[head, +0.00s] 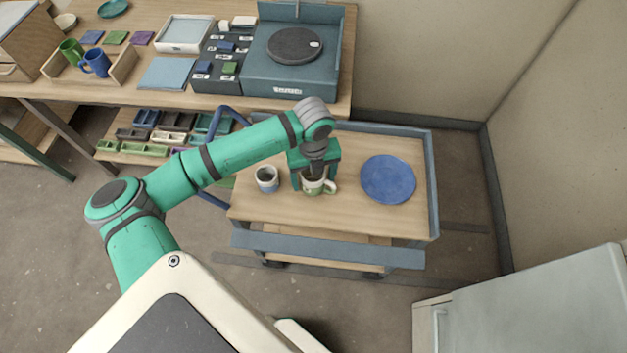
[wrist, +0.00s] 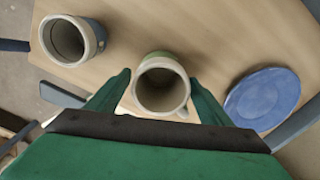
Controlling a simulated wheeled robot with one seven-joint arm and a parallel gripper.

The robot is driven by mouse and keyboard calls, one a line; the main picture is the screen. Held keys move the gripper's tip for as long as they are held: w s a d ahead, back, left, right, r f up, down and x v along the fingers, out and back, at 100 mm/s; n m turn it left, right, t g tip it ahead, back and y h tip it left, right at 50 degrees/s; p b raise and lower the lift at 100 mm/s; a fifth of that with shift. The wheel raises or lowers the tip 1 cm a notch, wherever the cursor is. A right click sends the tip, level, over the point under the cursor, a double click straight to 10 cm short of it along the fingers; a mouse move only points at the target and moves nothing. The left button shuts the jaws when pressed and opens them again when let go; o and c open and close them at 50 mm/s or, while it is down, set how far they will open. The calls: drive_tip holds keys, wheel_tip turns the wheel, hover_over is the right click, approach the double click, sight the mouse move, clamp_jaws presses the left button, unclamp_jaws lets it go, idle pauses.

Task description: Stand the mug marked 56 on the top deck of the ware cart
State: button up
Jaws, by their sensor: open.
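A cream and green mug (head: 314,186) stands upright on the wooden top deck (head: 345,215) of the ware cart. It also shows in the wrist view (wrist: 161,86), with its handle toward the lower right. No number on it is readable here. My gripper (head: 315,178) is open, with one finger on each side of this mug; in the wrist view the fingers (wrist: 160,95) show small gaps beside it. I cannot tell whether either finger touches it. A second mug, cream and blue-grey (head: 267,180), stands upright to the left on the deck and shows in the wrist view (wrist: 72,40).
A blue plate (head: 388,179) lies on the deck's right side. Blue-grey rails (head: 330,249) edge the cart. The workbench behind holds a banding wheel (head: 294,46) and a wooden tray (head: 108,75) with a green mug (head: 71,52) and a blue mug (head: 97,63).

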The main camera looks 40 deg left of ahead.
wheel_tip(320, 180, up, 10)
idle(0.4)
drive_tip(key=shift+w+f, duration=0.1)
